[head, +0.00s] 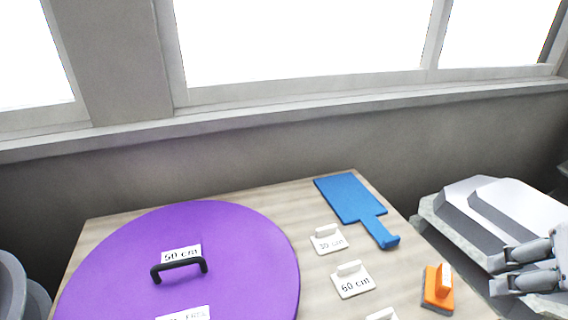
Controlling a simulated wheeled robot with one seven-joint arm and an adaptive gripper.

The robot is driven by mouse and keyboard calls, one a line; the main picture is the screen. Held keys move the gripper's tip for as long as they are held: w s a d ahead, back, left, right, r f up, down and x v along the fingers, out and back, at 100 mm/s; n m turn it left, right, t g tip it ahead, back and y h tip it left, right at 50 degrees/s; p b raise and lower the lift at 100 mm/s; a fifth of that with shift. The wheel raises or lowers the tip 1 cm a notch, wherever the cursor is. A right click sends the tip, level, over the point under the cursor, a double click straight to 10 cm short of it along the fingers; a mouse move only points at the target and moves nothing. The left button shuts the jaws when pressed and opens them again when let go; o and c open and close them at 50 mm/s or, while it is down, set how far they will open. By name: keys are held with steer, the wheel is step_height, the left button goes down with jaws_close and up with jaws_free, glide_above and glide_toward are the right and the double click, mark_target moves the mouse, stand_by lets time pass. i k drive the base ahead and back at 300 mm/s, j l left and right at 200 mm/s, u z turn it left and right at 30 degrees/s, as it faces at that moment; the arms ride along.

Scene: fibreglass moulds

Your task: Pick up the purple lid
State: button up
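The purple lid (245,250) is a large flat disc lying on the table at the left, its near part cut off by the bottom of the picture. A black bar handle (180,265) stands up near its middle. A white "50 cm" label (181,254) lies just behind the handle, and a second label (183,313) is partly cut off in front. My gripper (497,275) is at the right edge, well to the right of the lid and apart from it. Its two grey fingers point left with a gap between them, and nothing shows in them.
A grey-white mould (475,215) stands at the right. A wall with windows rises behind.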

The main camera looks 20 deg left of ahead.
mark_target(198, 259)
steer(key=u, duration=1.55)
steer(key=i+j+z, duration=0.15)
steer(key=z, duration=0.3)
